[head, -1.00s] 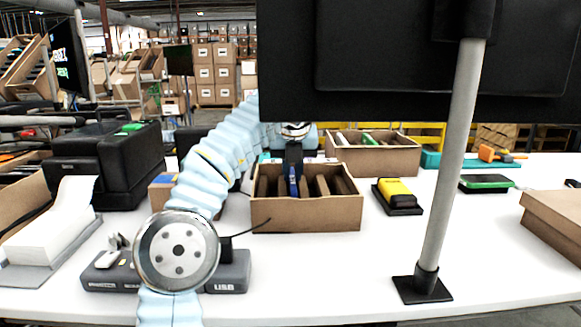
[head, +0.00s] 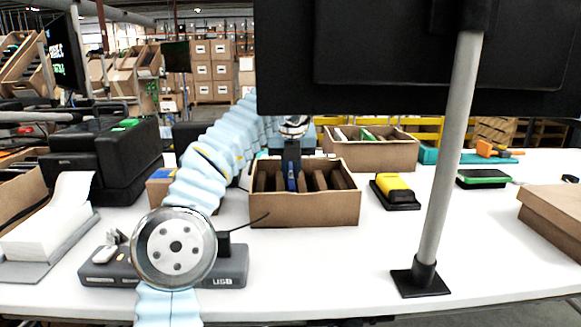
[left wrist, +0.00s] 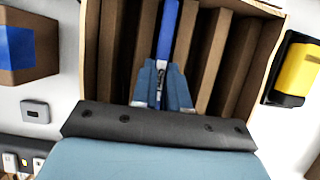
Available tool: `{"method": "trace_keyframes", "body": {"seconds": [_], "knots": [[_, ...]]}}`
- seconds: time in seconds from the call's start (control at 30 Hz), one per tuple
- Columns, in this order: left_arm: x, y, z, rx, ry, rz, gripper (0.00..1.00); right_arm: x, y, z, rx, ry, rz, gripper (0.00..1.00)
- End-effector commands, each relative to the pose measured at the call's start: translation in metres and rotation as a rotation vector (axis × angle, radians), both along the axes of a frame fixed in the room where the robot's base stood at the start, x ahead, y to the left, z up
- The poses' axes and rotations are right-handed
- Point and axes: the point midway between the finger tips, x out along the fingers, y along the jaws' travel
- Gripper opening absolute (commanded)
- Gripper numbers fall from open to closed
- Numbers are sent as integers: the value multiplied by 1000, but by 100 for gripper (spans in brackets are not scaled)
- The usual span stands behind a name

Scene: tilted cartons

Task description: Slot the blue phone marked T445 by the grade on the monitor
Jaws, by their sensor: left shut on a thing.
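My left gripper (head: 292,172) is shut on a blue phone (left wrist: 168,28), seen edge-on between the fingertips (left wrist: 163,82) in the left wrist view. The gripper points down into a brown carton (head: 305,210) with upright cardboard dividers. The phone is upright between two dividers; its lower end and any contact with the carton floor are hidden. Its T445 mark is not readable. A monitor (head: 66,55) at the far left shows small green and white text, too small to read. A large black monitor (head: 420,60) faces away. My right gripper is out of view.
A grey USB hub (head: 228,266) lies front left, with a cable rising towards the carton. A yellow device (head: 395,189) sits right of the carton. A second carton (head: 372,153) stands behind. A grey pole (head: 448,160) crosses the right side. The front-middle table is clear.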

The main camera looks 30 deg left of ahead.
Motion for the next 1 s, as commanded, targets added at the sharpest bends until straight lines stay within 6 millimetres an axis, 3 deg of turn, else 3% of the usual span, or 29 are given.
{"method": "trace_keyframes", "body": {"seconds": [0.03,0.33,0.37,0.53,0.83,1.0], "knots": [[2,-2,-8,-2,16,-5,0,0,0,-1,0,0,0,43],[2,-2,-8,-3,15,-5,0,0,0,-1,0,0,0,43],[2,-2,-7,-3,15,-5,18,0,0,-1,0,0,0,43],[2,-2,-5,-1,10,-4,44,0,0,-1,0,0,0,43],[1,-1,-1,-1,5,-2,45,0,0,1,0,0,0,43],[-8,-1,14,1,2,-1,45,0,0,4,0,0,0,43]]}}
